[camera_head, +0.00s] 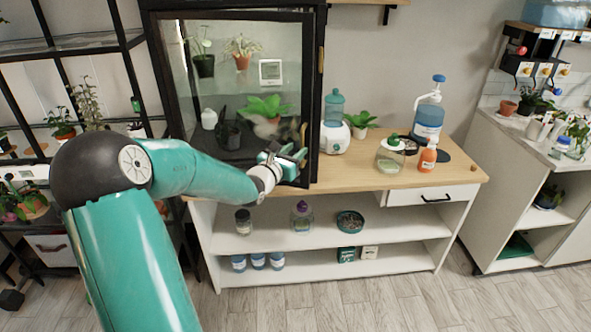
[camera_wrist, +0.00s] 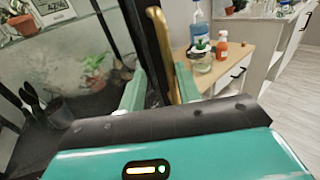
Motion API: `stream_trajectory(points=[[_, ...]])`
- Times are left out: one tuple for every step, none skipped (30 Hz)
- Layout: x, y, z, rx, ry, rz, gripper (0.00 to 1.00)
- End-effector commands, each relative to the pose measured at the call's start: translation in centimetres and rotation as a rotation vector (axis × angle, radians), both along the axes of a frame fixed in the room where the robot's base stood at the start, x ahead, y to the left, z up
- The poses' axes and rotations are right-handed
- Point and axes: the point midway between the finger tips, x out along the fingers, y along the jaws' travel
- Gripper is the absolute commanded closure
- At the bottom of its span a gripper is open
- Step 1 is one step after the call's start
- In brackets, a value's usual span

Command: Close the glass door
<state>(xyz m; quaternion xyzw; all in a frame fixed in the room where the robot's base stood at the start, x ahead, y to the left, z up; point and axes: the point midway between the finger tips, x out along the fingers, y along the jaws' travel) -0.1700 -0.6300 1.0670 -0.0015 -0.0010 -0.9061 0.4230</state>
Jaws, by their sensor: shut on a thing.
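The glass door (camera_head: 240,92) has a black frame and fronts the dark display cabinet at the back left. The door's free edge shows close to the cabinet's right post; I cannot tell if a small gap stays there. Its brass handle (camera_head: 303,134) is upright near that edge and also shows in the wrist view (camera_wrist: 158,42). My gripper (camera_head: 287,157) is at the handle's lower part. In the wrist view its two green fingers (camera_wrist: 160,88) stand on either side of the handle, shut on it. The exact contact is partly hidden.
Behind the glass are potted plants (camera_head: 243,50) and a small framed card (camera_head: 270,72). On the wooden counter (camera_head: 435,178) right of the cabinet stand a teal-topped dispenser (camera_head: 335,128), a blue pump bottle (camera_head: 429,118), a glass jar (camera_head: 390,156) and an orange bottle (camera_head: 428,158).

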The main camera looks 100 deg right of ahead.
Motion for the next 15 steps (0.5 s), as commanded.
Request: stream_trajectory(points=[[0.6, 0.0, 0.1, -0.002, 0.001, 0.012, 0.75], [0.6, 0.2, 0.1, -0.003, 0.0, 0.011, 0.75], [0.6, 0.5, 0.1, -0.004, 0.0, 0.01, 0.75], [0.6, 0.7, 0.1, -0.004, 0.0, 0.009, 0.75], [0.6, 0.9, 0.1, -0.003, 0.0, 0.008, 0.75], [0.5, 1.2, 0.1, -0.003, 0.0, 0.008, 0.75], [0.5, 1.4, 0.1, -0.003, 0.0, 0.007, 0.75], [0.5, 1.6, 0.1, -0.002, -0.001, 0.006, 0.75], [0.5, 1.9, 0.1, -0.002, -0.001, 0.005, 0.75], [0.5, 2.1, 0.0, -0.001, -0.002, 0.004, 0.75], [0.5, 2.3, 0.0, -0.001, -0.002, 0.004, 0.75], [0.4, 2.6, 0.1, -0.002, -0.001, 0.003, 0.75], [0.4, 2.8, 0.0, -0.002, -0.001, 0.002, 0.75], [0.4, 3.0, 0.0, -0.001, -0.001, 0.001, 0.75], [0.4, 3.3, 0.0, -0.001, -0.001, 0.001, 0.75]])
